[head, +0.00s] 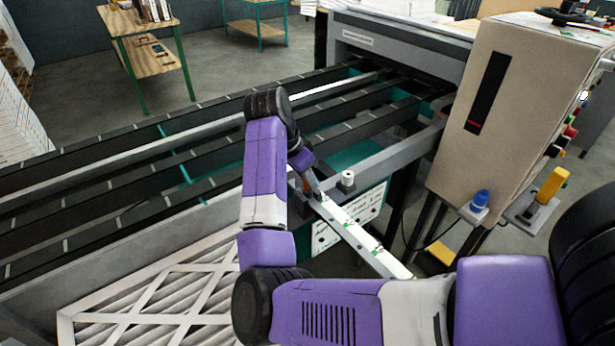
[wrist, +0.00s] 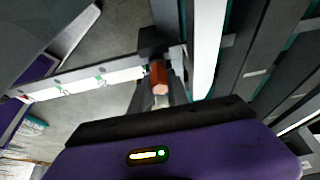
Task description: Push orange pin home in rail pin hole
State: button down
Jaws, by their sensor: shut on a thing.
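The orange pin (wrist: 158,77) shows in the wrist view between my fingers and a dark block at the end of the white rail (wrist: 90,82). My gripper (wrist: 160,97) is shut on the pin. A sliver of the pin (head: 307,186) also shows in the head view, below my gripper (head: 309,180). The pin hole itself is hidden, and I cannot tell how deep the pin sits.
The conveyor (head: 90,165) with dark belts lies behind my gripper. A small white cylinder (head: 347,179) stands on its frame, right of the gripper. A beige control cabinet (head: 510,110) stands at the right. A white-framed filter (head: 160,300) lies at lower left.

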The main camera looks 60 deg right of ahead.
jog(key=c, duration=1.2)
grip_release()
jog(key=shift+o, duration=0.2)
jog(key=shift+r, duration=0.1)
jog(key=b+v, duration=0.1)
jog(key=v, duration=0.6)
jog(key=shift+r, duration=0.3)
jog(key=shift+a, duration=0.1)
